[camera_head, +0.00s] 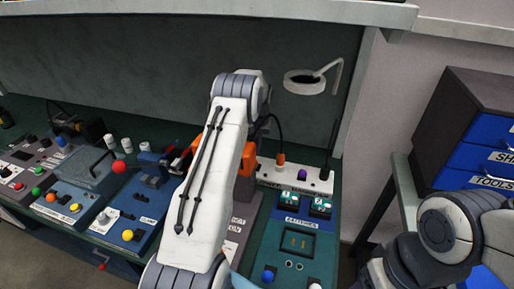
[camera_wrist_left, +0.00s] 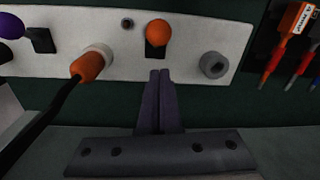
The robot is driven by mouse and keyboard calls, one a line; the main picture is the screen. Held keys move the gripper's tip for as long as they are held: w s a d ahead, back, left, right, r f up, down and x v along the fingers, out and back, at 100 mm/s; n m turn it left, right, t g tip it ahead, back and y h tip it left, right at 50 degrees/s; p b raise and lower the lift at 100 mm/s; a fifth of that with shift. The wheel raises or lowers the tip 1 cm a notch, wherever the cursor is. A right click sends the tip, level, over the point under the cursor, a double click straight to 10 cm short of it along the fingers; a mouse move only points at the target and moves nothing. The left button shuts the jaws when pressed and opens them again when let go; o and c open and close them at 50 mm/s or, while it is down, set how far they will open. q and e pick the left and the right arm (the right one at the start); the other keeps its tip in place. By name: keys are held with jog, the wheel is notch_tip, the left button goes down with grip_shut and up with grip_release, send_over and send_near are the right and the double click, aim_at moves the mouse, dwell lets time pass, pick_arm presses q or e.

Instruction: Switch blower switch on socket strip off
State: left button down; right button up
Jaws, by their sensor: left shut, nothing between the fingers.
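The white socket strip (camera_head: 268,174) lies at the back of the bench, partly hidden by my left arm in the head view. In the left wrist view the strip (camera_wrist_left: 125,62) carries an orange-knobbed switch (camera_wrist_left: 158,33) on a black base. An orange plug (camera_wrist_left: 88,66) with a black cable sits to its left. No label naming the blower switch is readable. My left gripper (camera_wrist_left: 160,73) is shut and empty, its tips just below the orange knob in that view; contact cannot be told. My right gripper is out of view; only the right arm shows.
A purple knob (camera_head: 302,174) is on the strip beside the orange plug (camera_head: 281,160). A grey round socket (camera_wrist_left: 214,65) is on the strip's other side. Control boxes cover the bench's left; a blue-drawer cabinet (camera_head: 484,130) stands right.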

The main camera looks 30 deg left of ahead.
pick_arm(q)
jog(key=shift+r, duration=0.5)
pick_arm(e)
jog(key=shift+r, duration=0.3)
pick_arm(q)
jog(key=s+d+r, duration=0.1)
jog(key=s+r, duration=0.4)
jog(key=r, duration=0.2)
jog(key=shift+s+r+b, duration=0.2)
jog(key=shift+s+b, duration=0.15)
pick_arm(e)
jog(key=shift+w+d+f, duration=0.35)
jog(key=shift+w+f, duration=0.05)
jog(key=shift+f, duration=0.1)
pick_arm(q)
jog(key=shift+d, duration=0.1)
